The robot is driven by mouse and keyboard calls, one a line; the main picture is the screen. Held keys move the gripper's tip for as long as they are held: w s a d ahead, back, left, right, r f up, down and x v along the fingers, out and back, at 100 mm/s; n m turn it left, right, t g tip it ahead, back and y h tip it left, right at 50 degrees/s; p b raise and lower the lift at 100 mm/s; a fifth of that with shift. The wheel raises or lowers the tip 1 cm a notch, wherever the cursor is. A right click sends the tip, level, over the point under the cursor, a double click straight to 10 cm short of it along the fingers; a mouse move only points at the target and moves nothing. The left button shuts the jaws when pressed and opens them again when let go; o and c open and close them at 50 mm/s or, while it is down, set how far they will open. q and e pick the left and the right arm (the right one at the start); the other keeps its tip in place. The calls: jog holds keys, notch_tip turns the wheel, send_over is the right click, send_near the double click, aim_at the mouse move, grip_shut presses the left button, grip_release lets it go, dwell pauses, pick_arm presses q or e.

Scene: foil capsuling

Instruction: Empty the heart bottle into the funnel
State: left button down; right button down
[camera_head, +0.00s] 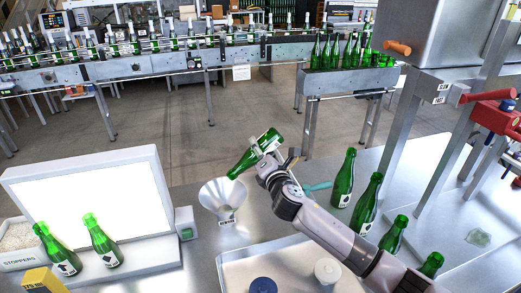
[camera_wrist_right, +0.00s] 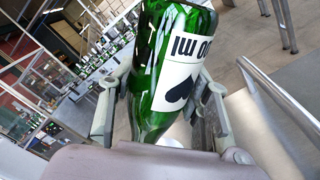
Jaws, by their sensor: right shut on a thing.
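My right gripper (camera_head: 268,153) is shut around a green glass bottle (camera_head: 245,162). The bottle is tilted, with its base up to the right and its neck pointing down to the left. Its mouth is above the funnel (camera_head: 222,193), near the rim and apart from it. In the right wrist view, the bottle (camera_wrist_right: 150,95) sits between both fingers of my gripper (camera_wrist_right: 160,112). Its white label is upside down, with "ml" lettering and a black mark that looks like an inverted heart. I cannot see any liquid flowing. My left gripper is not in view.
Green bottles (camera_head: 344,178) stand on the worktop to the right, near my arm. Two more (camera_head: 101,240) stand by a bright light panel (camera_head: 88,188) at left. A tray (camera_head: 235,268) with round pots lies in front. A bottle conveyor (camera_head: 140,65) runs behind.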

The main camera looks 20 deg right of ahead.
aim_at(261, 139)
jog(key=shift+r, duration=0.2)
notch_tip(261, 139, up, 5)
jog(key=p, duration=0.5)
jog(key=shift+r, duration=0.15)
jog(key=shift+r+p, duration=0.95)
jog(key=shift+r, duration=0.3)
